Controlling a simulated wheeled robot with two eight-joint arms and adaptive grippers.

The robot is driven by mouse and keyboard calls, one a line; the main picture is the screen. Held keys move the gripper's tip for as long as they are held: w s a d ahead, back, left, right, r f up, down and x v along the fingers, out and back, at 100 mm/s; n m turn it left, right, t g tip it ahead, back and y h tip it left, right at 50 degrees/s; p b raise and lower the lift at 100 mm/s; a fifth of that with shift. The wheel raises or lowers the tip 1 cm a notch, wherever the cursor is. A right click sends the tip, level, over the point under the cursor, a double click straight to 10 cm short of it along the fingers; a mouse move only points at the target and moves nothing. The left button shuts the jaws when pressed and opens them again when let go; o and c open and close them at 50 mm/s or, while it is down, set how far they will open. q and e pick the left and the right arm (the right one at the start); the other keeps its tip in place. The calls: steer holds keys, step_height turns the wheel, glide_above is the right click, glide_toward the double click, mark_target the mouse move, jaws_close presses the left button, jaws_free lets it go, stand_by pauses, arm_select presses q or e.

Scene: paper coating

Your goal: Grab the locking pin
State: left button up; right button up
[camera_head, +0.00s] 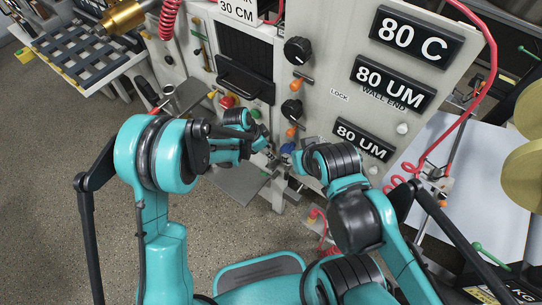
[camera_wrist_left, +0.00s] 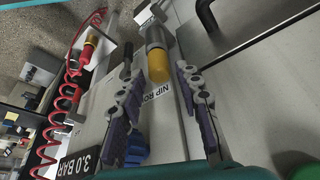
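In the left wrist view, a grey cylinder with a rounded yellow end (camera_wrist_left: 157,62) lies ahead between the fingertips of my left gripper (camera_wrist_left: 160,76). The fingers are spread, with a gap around the yellow end, and they hold nothing. I cannot tell for sure whether this cylinder is the locking pin. In the head view, my left gripper (camera_head: 270,157) is at the machine's front panel, small and partly hidden by its arm. The end of my right arm is close beside it. Its fingers are too hidden to read.
The machine panel (camera_head: 327,62) carries black dials, a LOCK label (camera_head: 339,95) and orange knobs (camera_head: 297,84). A blue knob (camera_head: 288,147) sits near my grippers. Red coiled hoses (camera_head: 168,18) hang at left and right. A slatted rack (camera_head: 82,58) stands at the far left.

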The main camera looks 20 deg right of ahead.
arm_select(q)
steer(key=b+x, duration=0.1)
steer(key=x, duration=0.3)
steer(key=shift+d+f+b, duration=0.1)
steer(key=shift+f+b, duration=0.05)
steer(key=shift+b, duration=0.15)
steer(key=shift+c, duration=0.2)
jaws_close()
